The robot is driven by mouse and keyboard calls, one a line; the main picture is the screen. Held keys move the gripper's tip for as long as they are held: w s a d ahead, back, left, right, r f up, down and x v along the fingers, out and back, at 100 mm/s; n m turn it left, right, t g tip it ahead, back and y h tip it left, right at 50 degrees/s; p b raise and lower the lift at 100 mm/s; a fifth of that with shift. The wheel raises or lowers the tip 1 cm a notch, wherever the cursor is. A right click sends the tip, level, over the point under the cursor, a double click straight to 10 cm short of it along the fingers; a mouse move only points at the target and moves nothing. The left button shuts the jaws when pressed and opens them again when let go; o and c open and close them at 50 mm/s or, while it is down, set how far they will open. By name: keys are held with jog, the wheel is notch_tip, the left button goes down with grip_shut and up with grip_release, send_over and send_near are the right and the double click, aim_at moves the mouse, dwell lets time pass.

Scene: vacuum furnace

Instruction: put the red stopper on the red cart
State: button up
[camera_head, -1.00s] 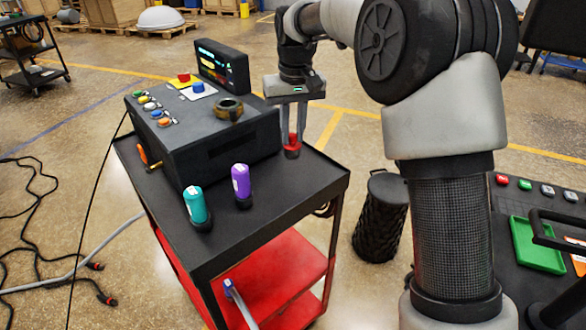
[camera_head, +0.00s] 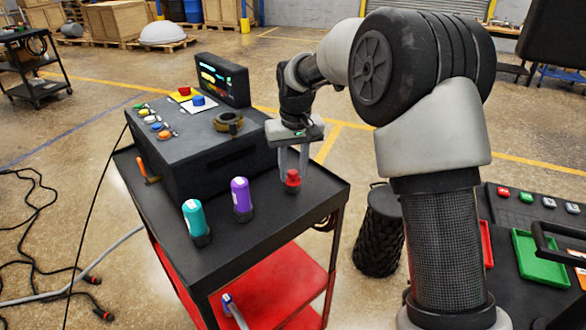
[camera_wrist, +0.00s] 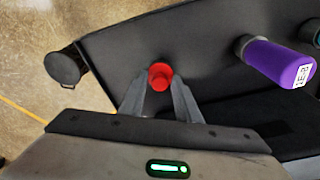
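The red stopper (camera_head: 292,179) has a red top and a dark base. It is upright at or just above the black top of the cart with red lower shelves (camera_head: 253,237), near its right side. My gripper (camera_head: 293,172) points down with one finger on each side of the stopper. In the wrist view the fingertips (camera_wrist: 160,88) close in on the stopper's red top (camera_wrist: 160,76), and the gripper looks shut on it. Whether the base touches the cart top is not clear.
A purple bottle (camera_head: 241,200) and a teal bottle (camera_head: 196,222) stand on the cart top to the left. A dark control box (camera_head: 205,150) fills the back of it. A black bin (camera_head: 380,232) stands on the floor to the right. A green tray (camera_head: 540,258) lies farther right.

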aim_at(294, 184)
jog(key=shift+o, duration=0.5)
jog(key=shift+r, duration=0.1)
notch_tip(294, 184, up, 12)
jog(key=s, duration=0.1)
jog(key=s+d+r+t, duration=0.1)
jog(key=s+d+r, duration=0.5)
jog(key=s, duration=0.2)
jog(key=s+d+f+m+t, duration=0.1)
jog(key=s+d, duration=0.4)
jog(key=s, duration=0.6)
jog(key=s+d+f+m+t, duration=0.2)
jog(key=s+d, duration=0.3)
jog(key=s, duration=0.6)
jog(key=shift+s+d+f+m+p, duration=0.25)
jog(key=shift+d+f+p, duration=0.2)
jog(key=shift+f, duration=0.35)
